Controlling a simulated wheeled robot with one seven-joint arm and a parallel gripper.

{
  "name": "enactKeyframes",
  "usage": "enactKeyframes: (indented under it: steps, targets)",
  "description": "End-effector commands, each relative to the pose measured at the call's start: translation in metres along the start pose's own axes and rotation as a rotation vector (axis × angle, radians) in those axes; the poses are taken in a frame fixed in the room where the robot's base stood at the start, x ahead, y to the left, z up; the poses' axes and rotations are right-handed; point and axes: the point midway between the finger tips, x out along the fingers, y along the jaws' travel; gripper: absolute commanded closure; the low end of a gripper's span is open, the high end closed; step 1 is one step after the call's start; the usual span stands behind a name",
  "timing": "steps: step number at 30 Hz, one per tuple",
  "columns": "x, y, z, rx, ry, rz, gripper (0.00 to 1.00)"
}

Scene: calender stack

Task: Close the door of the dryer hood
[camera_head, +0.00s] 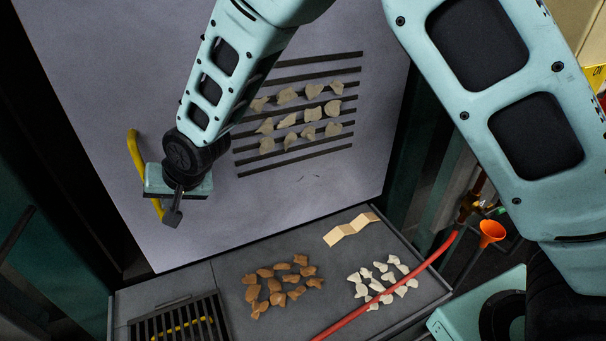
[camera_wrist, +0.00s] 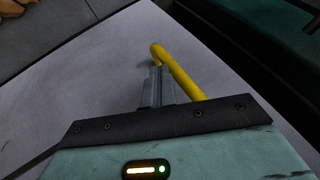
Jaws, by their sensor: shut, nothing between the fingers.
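The dryer hood door (camera_head: 210,232) looks to be the large pale grey panel in the head view, with dark slots at its upper middle. A dark gap runs along its left edge, but I cannot tell how far it stands open. A yellow bar handle (camera_head: 135,155) is at its left edge, partly hidden by my gripper (camera_head: 173,217). My gripper is shut and empty, in front of the panel just beside the handle. In the wrist view, the closed fingers (camera_wrist: 153,80) overlap the yellow handle (camera_wrist: 178,72); I cannot tell whether they touch it.
Below the panel, a grey surface (camera_head: 225,265) bears several brown pieces (camera_head: 270,290), white pieces (camera_head: 378,288) and a folded tan strip (camera_head: 350,229). A dark grate (camera_head: 180,322) is at lower left. A red hose (camera_head: 385,292) crosses the right, near an orange funnel (camera_head: 491,233).

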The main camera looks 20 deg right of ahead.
Motion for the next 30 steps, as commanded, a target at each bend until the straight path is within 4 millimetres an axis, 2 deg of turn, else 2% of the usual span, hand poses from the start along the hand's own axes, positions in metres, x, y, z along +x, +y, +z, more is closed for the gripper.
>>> enactKeyframes:
  steps: [1,6,12,18,30]
  targets:
    - [0.009,-0.015,0.005,-0.006,0.001,-0.005,1.00]
    - [0.022,-0.049,0.010,-0.004,0.001,-0.002,1.00]
    - [0.032,-0.072,0.013,-0.001,0.001,0.001,1.00]
    - [0.035,-0.081,0.014,0.001,0.002,0.001,1.00]
    - [0.035,-0.083,0.015,0.000,0.003,-0.005,1.00]
